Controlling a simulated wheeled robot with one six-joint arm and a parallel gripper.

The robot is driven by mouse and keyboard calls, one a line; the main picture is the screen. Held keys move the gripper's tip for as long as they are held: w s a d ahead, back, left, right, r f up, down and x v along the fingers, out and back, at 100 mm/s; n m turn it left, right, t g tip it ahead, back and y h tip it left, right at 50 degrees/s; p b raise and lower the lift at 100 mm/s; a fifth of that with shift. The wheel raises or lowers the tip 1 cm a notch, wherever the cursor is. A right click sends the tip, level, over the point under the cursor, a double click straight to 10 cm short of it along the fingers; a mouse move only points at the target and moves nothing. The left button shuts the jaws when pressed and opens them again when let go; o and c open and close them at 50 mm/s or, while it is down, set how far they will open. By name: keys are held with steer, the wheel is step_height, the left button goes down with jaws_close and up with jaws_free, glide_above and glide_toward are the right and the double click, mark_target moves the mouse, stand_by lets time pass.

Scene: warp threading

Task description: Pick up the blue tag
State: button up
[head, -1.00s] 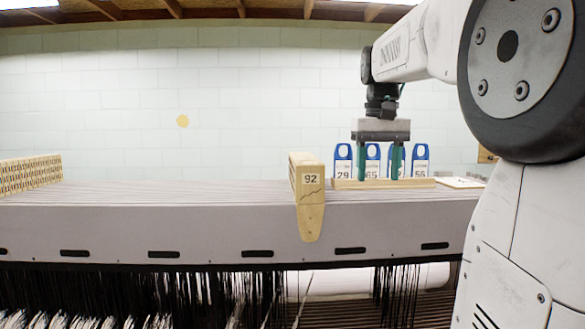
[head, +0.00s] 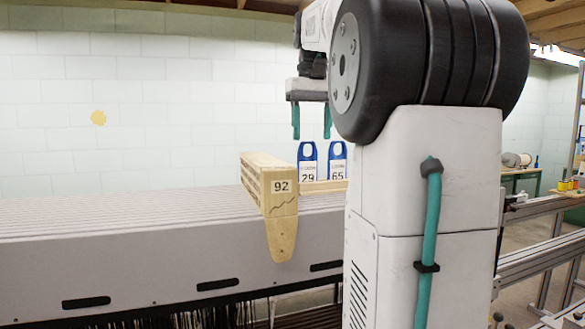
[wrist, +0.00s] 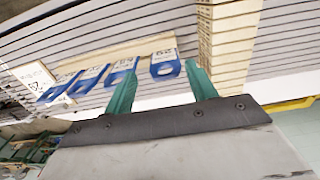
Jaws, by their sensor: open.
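Several blue tags with white number labels stand in a row on a pale wooden holder. In the head view I see the tag marked 29 (head: 308,166) and the tag marked 65 (head: 338,163); my arm hides the others. The wrist view shows the row, with the end tag (wrist: 165,66) closest to the wooden block. My gripper (head: 312,136) has two green fingers, pointing down, apart and empty. It is above the tags, roughly over tag 29. In the wrist view the end tag appears between my gripper's fingers (wrist: 161,72), with no visible contact.
A wooden block marked 92 (head: 280,195) stands left of the tags, on the front edge of the grey ribbed loom top (head: 120,225). The loom top farther left is clear. A metal frame (head: 545,255) stands at right.

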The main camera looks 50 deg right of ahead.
mark_target(307, 159)
steer(key=f, duration=0.2)
steer(key=w+f, duration=0.1)
steer(key=f, duration=0.4)
steer(key=shift+w+d+f, duration=0.15)
steer(key=shift+w+f, duration=0.1)
steer(key=shift+f, duration=0.15)
steer(key=c, duration=0.8)
steer(key=shift+r, duration=0.15)
